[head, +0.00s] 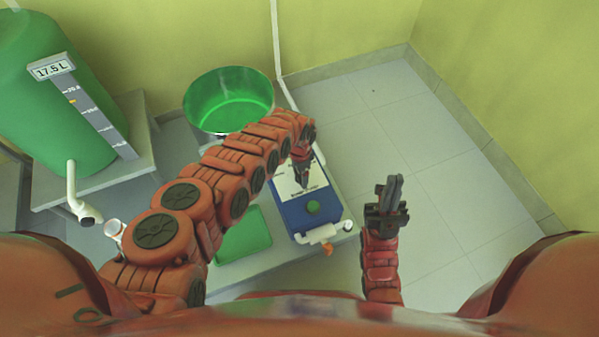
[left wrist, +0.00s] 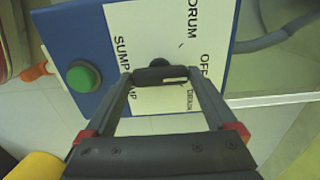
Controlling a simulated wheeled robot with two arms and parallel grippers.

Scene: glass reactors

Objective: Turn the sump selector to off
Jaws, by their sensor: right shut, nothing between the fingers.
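The sump selector (left wrist: 160,76) is a dark bar-shaped knob with a light line at its right end, on a white label plate. The plate reads DRUM, OFF, DRAIN and SUMP PUMP. The light line points toward the OFF and DRAIN side; its exact setting is hard to tell. My left gripper (head: 303,182) is over the blue control box (head: 290,214) and hides the selector in the head view. In the left wrist view its fingertips meet the two ends of the knob. My right gripper (head: 392,188) is shut and empty, right of the box.
A green button (head: 313,207) is near the selector on the box. An orange fitting (head: 322,235) is at the box's front. A green basin (head: 229,100) is behind, and a green drum (head: 45,95) at left. The floor at right is clear.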

